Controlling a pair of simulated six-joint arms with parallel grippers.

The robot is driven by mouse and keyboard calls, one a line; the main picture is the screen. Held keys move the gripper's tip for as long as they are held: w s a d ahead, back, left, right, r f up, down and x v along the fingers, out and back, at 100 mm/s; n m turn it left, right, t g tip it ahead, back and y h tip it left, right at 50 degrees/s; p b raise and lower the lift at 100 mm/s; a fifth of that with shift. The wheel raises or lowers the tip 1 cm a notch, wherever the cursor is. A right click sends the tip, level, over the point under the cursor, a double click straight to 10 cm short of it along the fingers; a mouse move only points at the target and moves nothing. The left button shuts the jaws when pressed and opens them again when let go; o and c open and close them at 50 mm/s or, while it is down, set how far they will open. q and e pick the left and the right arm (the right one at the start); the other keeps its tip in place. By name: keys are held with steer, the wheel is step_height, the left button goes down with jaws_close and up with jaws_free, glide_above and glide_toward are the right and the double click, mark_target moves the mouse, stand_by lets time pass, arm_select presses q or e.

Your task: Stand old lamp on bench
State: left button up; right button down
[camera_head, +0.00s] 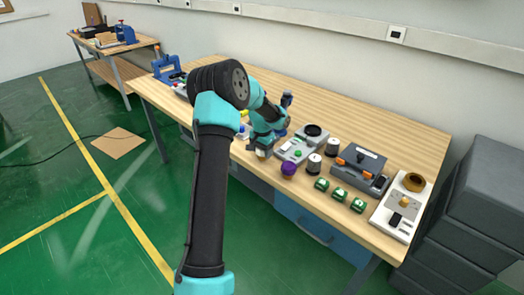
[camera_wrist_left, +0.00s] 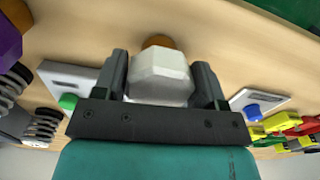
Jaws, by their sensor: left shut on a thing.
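My left gripper (camera_head: 263,148) is low over the front part of the wooden bench (camera_head: 395,128). In the left wrist view, the old lamp (camera_wrist_left: 160,80), a white faceted body with an orange-brown round end (camera_wrist_left: 158,42), sits between the two dark fingers of my left gripper (camera_wrist_left: 160,88). The gripper is shut on it. In the head view the lamp is small and mostly hidden by the gripper; I cannot tell whether it touches the bench top. My right gripper is not in view.
Right of the gripper stand a grey box with a green button (camera_head: 295,149), a purple knob (camera_head: 289,169), black-and-white cylinders (camera_head: 314,164), several green blocks (camera_head: 338,194) and a dark device (camera_head: 360,167). Red and yellow-green items (camera_wrist_left: 285,125) lie on the other side. Bare wood lies behind.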

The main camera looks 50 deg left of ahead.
arm_select(q)
steer(key=shift+f, duration=0.1)
steer(key=o, duration=0.9)
steer(key=shift+o, duration=0.2)
step_height(320, 180, up, 12)
steer(key=shift+r, duration=0.2)
stand_by(0.4)
